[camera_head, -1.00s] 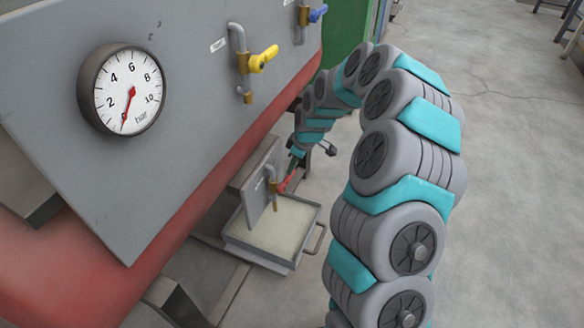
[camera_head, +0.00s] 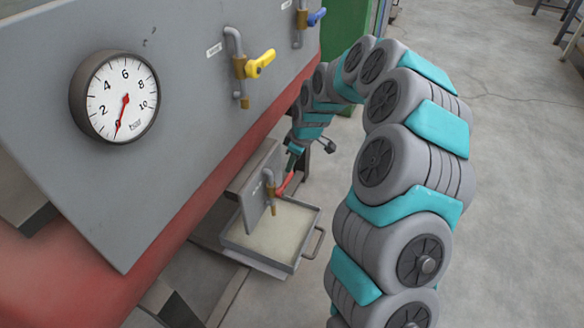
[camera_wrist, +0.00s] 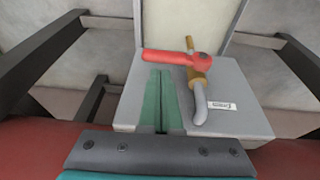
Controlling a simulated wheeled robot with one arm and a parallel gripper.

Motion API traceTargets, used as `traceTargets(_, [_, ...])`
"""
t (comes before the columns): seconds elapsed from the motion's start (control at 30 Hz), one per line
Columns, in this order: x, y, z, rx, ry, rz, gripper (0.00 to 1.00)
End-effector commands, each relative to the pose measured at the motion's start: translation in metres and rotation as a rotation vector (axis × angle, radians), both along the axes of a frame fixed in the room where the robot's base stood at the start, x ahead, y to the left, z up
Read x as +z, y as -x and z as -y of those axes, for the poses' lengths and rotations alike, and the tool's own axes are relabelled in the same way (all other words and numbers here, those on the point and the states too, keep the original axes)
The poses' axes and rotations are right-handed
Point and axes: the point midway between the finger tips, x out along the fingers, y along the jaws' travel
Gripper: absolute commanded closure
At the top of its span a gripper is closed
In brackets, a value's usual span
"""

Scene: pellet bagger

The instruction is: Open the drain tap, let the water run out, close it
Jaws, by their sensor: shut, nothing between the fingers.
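The drain tap has a red lever (camera_wrist: 170,56) and a brass body (camera_wrist: 198,70) on a bent grey pipe, mounted on a grey plate. In the wrist view the lever points left, across the pipe. The lever (camera_head: 286,184) also shows small and low in the head view, above the catch tray (camera_head: 262,262). My gripper (camera_wrist: 161,72) is shut and empty, its green fingertips just short of the lever; I cannot tell if they touch. In the head view my gripper (camera_head: 294,158) is by the lever's outer end. No stream is visible below the spout.
A pressure gauge (camera_head: 114,97), a yellow-handled tap (camera_head: 260,63) and a blue-handled tap (camera_head: 316,17) are on the grey panel above. A red beam (camera_head: 190,205) runs below it. Dark frame legs (camera_wrist: 40,48) flank the tap plate. Open floor lies to the right.

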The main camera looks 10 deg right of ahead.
Motion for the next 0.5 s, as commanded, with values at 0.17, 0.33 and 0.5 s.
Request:
traceTargets(0.17, [0.04, 0.007, 0.001, -0.002, -0.002, 0.003, 1.0])
traceTargets(0.33, [0.074, 0.011, 0.01, -0.001, -0.001, 0.002, 1.0])
traceTargets(0.5, [0.1, 0.014, 0.018, -0.001, 0.0, 0.001, 1.0])
